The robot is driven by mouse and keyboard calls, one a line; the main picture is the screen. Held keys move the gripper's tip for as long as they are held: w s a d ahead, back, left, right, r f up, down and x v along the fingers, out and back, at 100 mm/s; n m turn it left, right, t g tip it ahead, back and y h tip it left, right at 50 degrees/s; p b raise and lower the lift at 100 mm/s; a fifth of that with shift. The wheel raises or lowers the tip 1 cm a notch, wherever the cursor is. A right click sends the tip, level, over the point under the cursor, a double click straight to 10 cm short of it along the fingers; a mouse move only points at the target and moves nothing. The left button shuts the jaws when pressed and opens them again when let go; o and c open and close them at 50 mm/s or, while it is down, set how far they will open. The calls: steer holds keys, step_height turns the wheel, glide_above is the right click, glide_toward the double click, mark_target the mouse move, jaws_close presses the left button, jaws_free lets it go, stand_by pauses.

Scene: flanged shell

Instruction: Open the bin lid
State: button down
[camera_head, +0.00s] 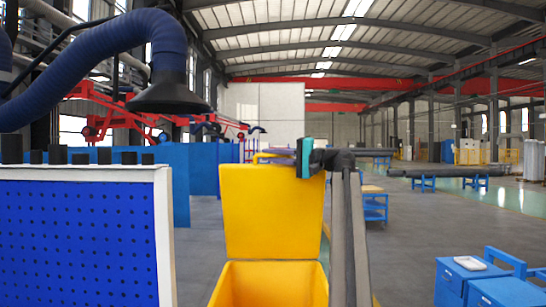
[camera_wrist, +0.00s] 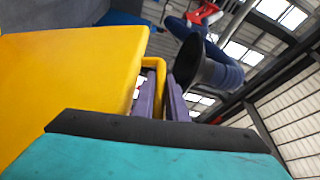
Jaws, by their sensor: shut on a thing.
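The yellow bin (camera_head: 270,285) stands low in the middle of the head view, its mouth partly showing. Its lid (camera_head: 272,212) is raised, standing about upright behind the mouth. The lid also fills the left of the wrist view (camera_wrist: 70,80). A thin yellow handle (camera_wrist: 155,64) sticks out from the lid. My gripper (camera_head: 278,152), teal with purple fingers, is at the lid's top edge. In the wrist view its fingers (camera_wrist: 162,95) are shut around the handle, one on each side.
A blue perforated panel with a white frame (camera_head: 80,235) stands close on the left. A blue hose with a dark hood (camera_head: 170,85) hangs above it. Blue cabinets (camera_head: 465,280) stand at the lower right.

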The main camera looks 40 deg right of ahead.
steer(key=c, duration=2)
jaws_free()
steer(key=shift+a+r, duration=0.1)
steer(key=shift+a, duration=0.1)
steer(key=shift+c, duration=0.2)
steer(key=shift+d, duration=0.2)
steer(key=shift+s+d, duration=0.1)
steer(key=shift+s, duration=0.3)
steer(key=b+v, duration=0.3)
steer(key=v, duration=1)
steer(key=shift+w, duration=0.1)
